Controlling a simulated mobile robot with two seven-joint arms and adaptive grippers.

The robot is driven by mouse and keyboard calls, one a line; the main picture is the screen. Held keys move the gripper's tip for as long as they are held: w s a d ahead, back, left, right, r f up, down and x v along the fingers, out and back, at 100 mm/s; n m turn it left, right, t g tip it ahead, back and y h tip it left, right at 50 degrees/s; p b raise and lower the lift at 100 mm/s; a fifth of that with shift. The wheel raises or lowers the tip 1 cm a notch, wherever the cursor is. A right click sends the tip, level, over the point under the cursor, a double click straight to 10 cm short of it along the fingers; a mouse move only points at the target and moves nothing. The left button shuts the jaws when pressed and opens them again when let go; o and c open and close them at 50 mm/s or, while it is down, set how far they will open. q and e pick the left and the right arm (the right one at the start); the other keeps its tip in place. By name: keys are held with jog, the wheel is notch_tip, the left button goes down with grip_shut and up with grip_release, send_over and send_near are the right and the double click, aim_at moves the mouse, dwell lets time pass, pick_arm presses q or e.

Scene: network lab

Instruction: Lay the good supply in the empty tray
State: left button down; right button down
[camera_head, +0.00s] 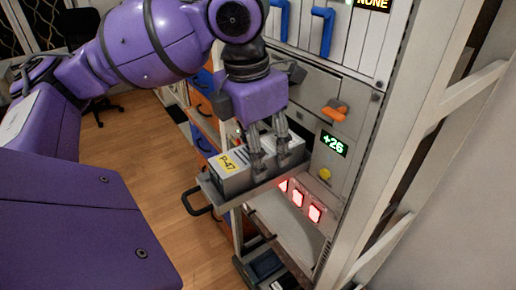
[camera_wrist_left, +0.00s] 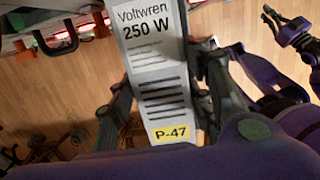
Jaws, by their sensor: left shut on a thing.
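The power supply (camera_head: 236,172) is a grey box with a yellow P-47 label. In the left wrist view the supply (camera_wrist_left: 158,75) reads Voltwren 250 W. My left gripper (camera_head: 270,160) is shut on it from above. A grey tray with a black handle (camera_head: 197,201) shows right under the supply in the head view; I cannot tell whether the two touch, and the supply hides most of the tray's inside. My right gripper (camera_wrist_left: 288,30) shows small at the upper right of the left wrist view; its jaw state is unclear.
The rack front has a +26 display (camera_head: 334,144), a yellow knob (camera_head: 325,174), an orange lever (camera_head: 335,111) and red lit buttons (camera_head: 298,198). Blue handles (camera_head: 322,31) sit above. A dark unit (camera_head: 265,265) is lower down. Wooden floor (camera_head: 150,160) lies left of the rack.

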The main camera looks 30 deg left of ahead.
pick_arm(q)
jog(key=shift+r, duration=0.1)
jog(key=c, duration=1)
grip_release()
jog(key=shift+o, duration=0.9)
pick_arm(e)
jog(key=shift+w+r, duration=0.1)
jog(key=shift+w, duration=0.2)
jog(key=shift+a, duration=0.15)
